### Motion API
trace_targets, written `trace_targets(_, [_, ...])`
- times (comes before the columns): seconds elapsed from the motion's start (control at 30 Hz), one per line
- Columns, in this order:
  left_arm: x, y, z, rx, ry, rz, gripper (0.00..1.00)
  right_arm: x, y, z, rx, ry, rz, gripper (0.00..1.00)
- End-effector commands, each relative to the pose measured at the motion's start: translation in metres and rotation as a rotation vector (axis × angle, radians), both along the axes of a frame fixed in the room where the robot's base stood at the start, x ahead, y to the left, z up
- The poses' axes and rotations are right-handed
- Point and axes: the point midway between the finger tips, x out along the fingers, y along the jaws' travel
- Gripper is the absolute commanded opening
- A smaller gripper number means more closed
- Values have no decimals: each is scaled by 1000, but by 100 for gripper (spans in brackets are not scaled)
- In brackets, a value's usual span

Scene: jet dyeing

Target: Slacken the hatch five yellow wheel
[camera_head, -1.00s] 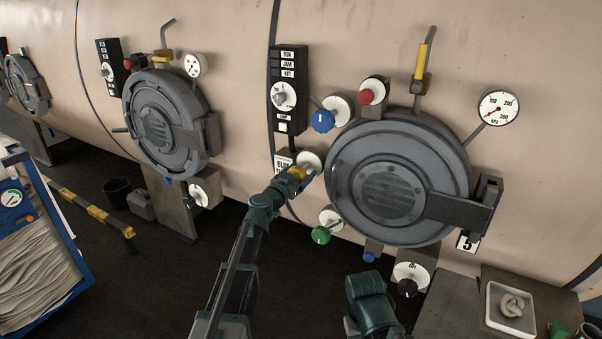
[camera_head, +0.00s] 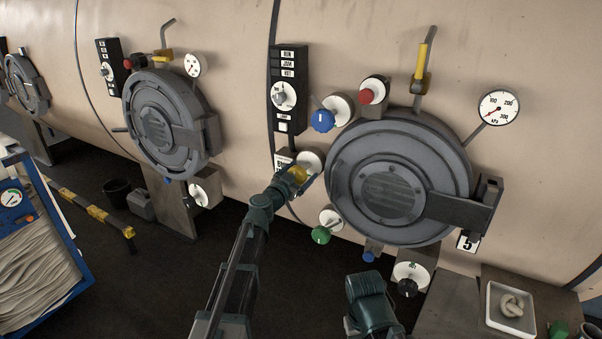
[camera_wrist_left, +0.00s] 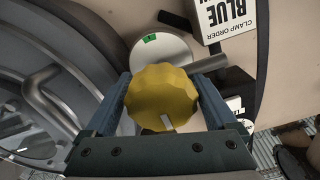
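The yellow wheel (camera_head: 299,173) of hatch five sits at the lower left of the big round hatch (camera_head: 390,190), in front of a white disc. In the left wrist view the wheel (camera_wrist_left: 163,97) is a scalloped yellow knob with a pale mark on its near edge. My left gripper (camera_head: 295,178) is at the wheel, and its two fingers (camera_wrist_left: 163,103) lie against opposite sides of it. The gripper hides part of the wheel in the head view. Part of my right arm shows at the bottom, but its gripper does not.
A pressure gauge (camera_head: 498,108) is at the right. A tray (camera_head: 511,309) stands at lower right.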

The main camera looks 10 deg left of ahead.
Motion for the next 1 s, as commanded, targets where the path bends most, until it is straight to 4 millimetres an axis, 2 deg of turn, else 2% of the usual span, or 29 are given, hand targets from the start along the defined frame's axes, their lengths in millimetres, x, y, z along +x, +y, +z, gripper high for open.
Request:
trace_targets(0.27, [0,1,0,-3,0,2,100,0,0,0,0,0,0,50])
trace_targets(0.37, [-6,3,0,-4,1,2,100,0,0,0,0,0,0,50])
trace_targets(0.47, [-21,7,0,-4,1,2,100,0,0,0,0,0,0,50])
trace_targets(0.8, [-92,29,0,-3,0,3,100,0,0,0,0,0,0,50])
trace_targets(1.0, [-119,38,0,-2,0,2,100,0,0,0,0,0,0,50])
